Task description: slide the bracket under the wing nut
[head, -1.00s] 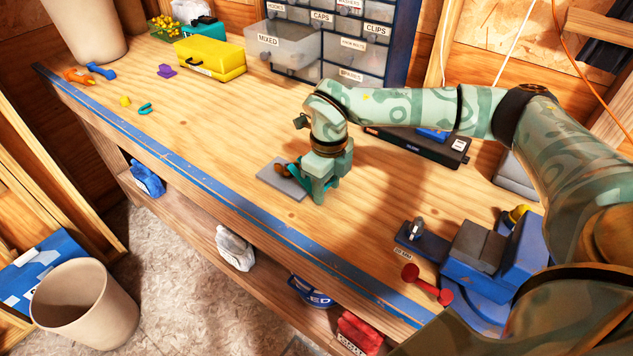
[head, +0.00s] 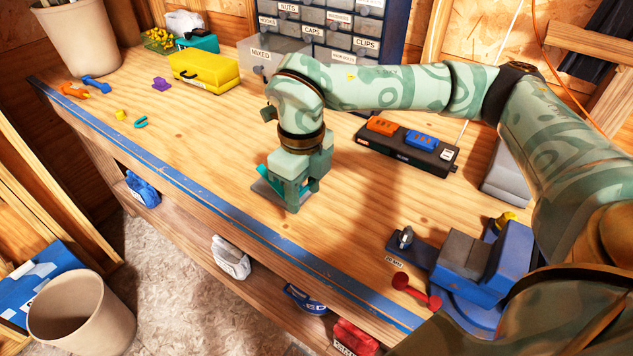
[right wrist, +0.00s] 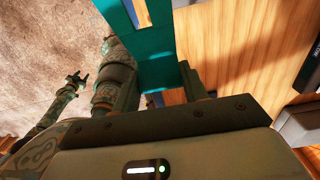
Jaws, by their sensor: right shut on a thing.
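My right gripper (head: 292,207) is shut on a flat teal piece, which I take for the bracket (head: 262,171). It is low over the middle of the bench, and its fingers hide most of the piece. In the right wrist view the bracket (right wrist: 155,65) runs between the fingers as a wide teal strip. The grey wing nut (head: 405,236) sits on an upright stud on a small dark base, to the right of the gripper and well apart from the bracket. My left gripper (right wrist: 75,83) shows small in the right wrist view, fingers apart and empty.
A blue vise (head: 480,265) with a red handle stands just right of the dark base. A black box (head: 407,145) with orange and blue parts lies behind. A yellow case (head: 204,71) is at the back left. The bench between gripper and base is clear.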

